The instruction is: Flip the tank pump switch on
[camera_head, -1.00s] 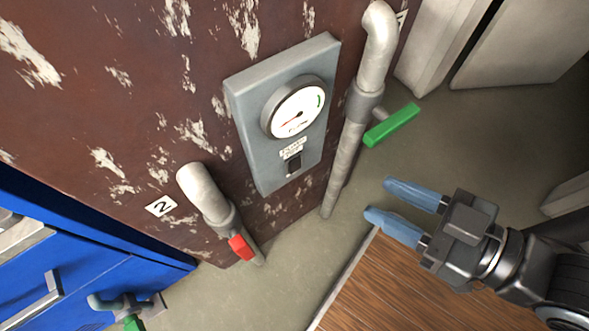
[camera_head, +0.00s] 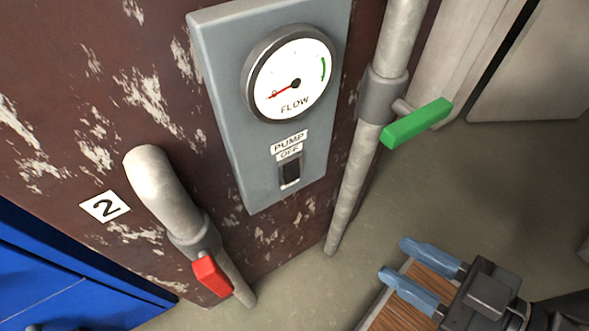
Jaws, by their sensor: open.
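The tank pump switch (camera_head: 290,174) is a small black rocker in a light frame, low on a grey panel (camera_head: 228,110) on the rusty brown tank wall. Labels reading PUMP and OFF (camera_head: 289,146) sit just above it. A round FLOW gauge (camera_head: 290,75) is on the same panel, its red needle at the low end near 0. My gripper (camera_head: 405,263) has two blue fingers, spread apart and empty. It is at the lower right, below and right of the switch, not touching the panel.
A pipe with a green valve handle (camera_head: 417,123) runs down just right of the panel. A pipe with a red valve handle (camera_head: 211,275), beside a "2" label (camera_head: 104,207), stands at left. A wooden surface (camera_head: 400,315) lies under my gripper. Blue cabinet (camera_head: 60,290) at lower left.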

